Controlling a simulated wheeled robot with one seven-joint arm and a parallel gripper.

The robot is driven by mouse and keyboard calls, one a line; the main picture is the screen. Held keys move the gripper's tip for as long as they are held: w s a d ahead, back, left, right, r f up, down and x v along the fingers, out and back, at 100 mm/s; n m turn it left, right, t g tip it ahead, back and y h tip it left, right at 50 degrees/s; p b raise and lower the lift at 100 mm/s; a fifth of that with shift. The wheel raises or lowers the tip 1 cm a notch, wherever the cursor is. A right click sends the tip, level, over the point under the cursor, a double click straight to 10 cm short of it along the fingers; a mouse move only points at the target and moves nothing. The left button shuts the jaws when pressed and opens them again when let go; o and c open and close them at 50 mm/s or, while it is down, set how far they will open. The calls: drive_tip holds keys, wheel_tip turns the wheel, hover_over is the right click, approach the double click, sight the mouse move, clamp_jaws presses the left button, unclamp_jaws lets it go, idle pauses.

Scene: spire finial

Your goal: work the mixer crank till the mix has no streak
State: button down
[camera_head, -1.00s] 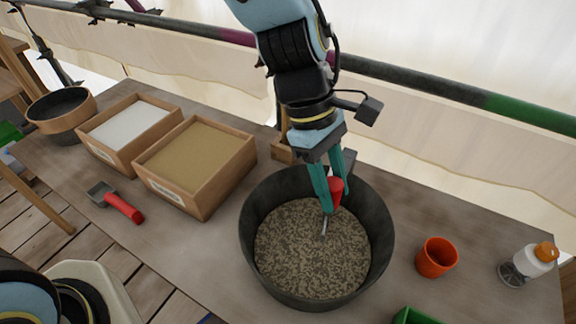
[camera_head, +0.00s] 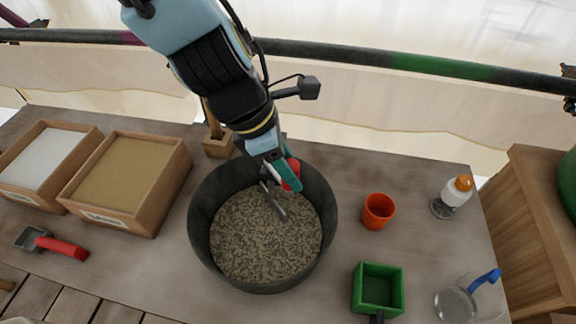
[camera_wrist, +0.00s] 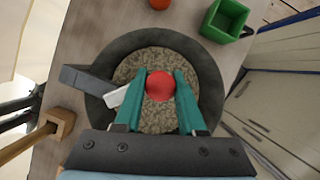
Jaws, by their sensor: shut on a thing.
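The mixer is a dark round tub (camera_head: 203,250) on the table, holding a speckled mix (camera_head: 262,240) of light and dark streaks. Its crank has a red knob (camera_head: 292,175) and a grey metal arm (camera_head: 273,203) over the mix. My gripper (camera_head: 285,177) is shut on the red knob at the tub's upper right. In the wrist view the knob (camera_wrist: 160,85) sits between the two teal fingers. The fingers hide part of the crank.
Two wooden boxes, one of white powder (camera_head: 42,158) and one of tan sand (camera_head: 118,172), stand left. A red-handled scoop (camera_head: 62,246) lies before them. An orange cup (camera_head: 378,211), green box (camera_head: 378,288), spray bottle (camera_head: 456,192) and clear jug (camera_head: 455,303) stand right.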

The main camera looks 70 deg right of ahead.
drive_tip(key=c, duration=0.5)
unclamp_jaws()
drive_tip(key=v, duration=1)
drive_tip(key=shift+w+r, duration=0.2)
drive_tip(key=shift+r, duration=0.15)
drive_tip(key=shift+a, duration=0.1)
